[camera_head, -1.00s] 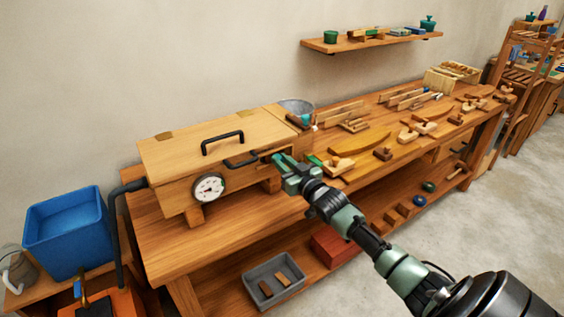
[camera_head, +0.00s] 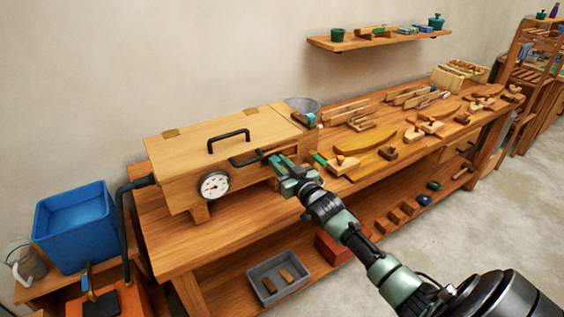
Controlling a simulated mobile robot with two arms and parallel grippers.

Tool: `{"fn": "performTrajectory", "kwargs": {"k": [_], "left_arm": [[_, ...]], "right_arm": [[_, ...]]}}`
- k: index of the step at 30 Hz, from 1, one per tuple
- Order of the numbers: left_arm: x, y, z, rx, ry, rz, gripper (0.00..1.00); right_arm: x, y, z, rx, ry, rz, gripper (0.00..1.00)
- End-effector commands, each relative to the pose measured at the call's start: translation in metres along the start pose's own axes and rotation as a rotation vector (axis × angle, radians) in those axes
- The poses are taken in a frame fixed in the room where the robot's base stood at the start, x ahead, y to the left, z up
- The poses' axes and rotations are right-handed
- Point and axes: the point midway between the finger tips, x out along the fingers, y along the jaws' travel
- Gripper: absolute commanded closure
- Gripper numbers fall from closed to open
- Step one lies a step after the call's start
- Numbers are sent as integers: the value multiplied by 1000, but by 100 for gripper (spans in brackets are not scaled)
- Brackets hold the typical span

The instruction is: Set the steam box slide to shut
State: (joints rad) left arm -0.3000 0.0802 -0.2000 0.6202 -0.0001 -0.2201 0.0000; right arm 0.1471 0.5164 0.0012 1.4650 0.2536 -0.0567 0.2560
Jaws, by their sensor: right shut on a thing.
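The steam box (camera_head: 245,180) is a long pale wooden box with a closed lid, a black lid handle (camera_head: 229,140) on top and a round white gauge (camera_head: 214,185) on its front. A dark slide handle (camera_head: 246,160) shows on the upper front, right of the gauge. My right gripper (camera_head: 276,160) is at the right part of the box front, by the right end of that handle. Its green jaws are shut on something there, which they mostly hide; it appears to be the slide. The slide's exact position is hard to tell. My left gripper is not in view.
The steam box stands on a wooden workbench (camera_head: 183,252) with planes and curved wood pieces to the right. A black hose (camera_head: 124,215) runs on its left, near a blue tub (camera_head: 75,228). A grey tray (camera_head: 279,277) sits on the lower shelf. A wall shelf (camera_head: 380,40) hangs behind.

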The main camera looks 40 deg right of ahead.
Motion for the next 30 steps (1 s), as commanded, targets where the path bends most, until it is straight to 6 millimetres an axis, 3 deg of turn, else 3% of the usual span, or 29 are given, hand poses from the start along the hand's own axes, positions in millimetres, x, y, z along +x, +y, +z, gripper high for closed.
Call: {"fn": "performTrajectory", "kwargs": {"k": [1, 3, 14, 24, 30], "left_arm": [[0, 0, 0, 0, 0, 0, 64], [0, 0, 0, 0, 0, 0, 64], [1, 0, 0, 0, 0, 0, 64], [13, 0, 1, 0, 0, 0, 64], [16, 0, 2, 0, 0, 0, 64]], "right_arm": [[0, -3, 2, 2, -2, -5, 75], [0, -3, 2, 2, -2, -4, 58], [-4, -2, 2, 1, -2, -3, 58], [-57, -3, 4, 0, -3, -5, 58], [-76, -3, 2, 1, -2, -4, 58]]}}
